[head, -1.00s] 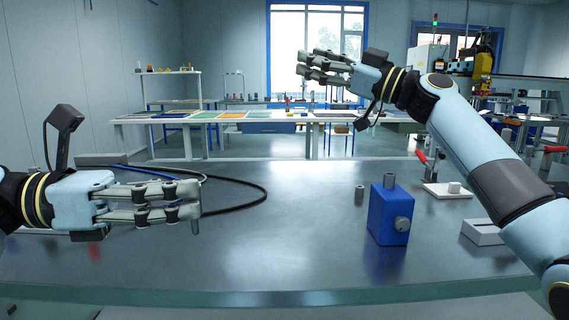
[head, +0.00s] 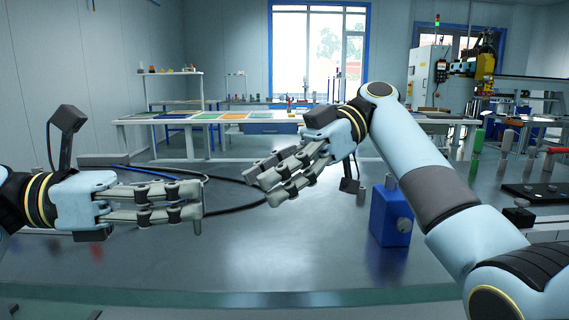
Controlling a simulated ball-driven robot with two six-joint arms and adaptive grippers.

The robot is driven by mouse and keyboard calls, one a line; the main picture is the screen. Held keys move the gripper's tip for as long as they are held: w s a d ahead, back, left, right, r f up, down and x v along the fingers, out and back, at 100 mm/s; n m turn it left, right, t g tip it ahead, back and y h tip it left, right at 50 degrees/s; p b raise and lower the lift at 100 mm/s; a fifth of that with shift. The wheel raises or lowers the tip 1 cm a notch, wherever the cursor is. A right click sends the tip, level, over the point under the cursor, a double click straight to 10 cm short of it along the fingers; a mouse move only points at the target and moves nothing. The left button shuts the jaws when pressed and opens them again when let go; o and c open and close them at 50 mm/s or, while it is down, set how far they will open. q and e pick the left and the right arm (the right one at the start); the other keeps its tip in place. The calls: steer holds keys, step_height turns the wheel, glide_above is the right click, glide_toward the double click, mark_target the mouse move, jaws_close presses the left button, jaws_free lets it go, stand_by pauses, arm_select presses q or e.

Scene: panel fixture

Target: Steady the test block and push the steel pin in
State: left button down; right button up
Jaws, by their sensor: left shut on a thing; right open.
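The test block (head: 390,218) is a blue upright box on the steel table, right of centre, with a grey cylinder on top and a round grey knob on its right face. My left gripper (head: 188,204) is at the left, shut on a short grey pin, the steel pin (head: 197,226), whose lower end shows below the fingertips. It is well left of the block. My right gripper (head: 264,185) is open and empty above the table, left of the block, its fingers pointing left and down. It does not touch the block.
A black cable (head: 238,208) loops behind my grippers. The front middle of the table is clear.

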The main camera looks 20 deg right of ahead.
mark_target(197, 224)
steer(key=x, duration=0.9)
steer(key=shift+s+a+r, duration=0.1)
jaws_close()
jaws_free()
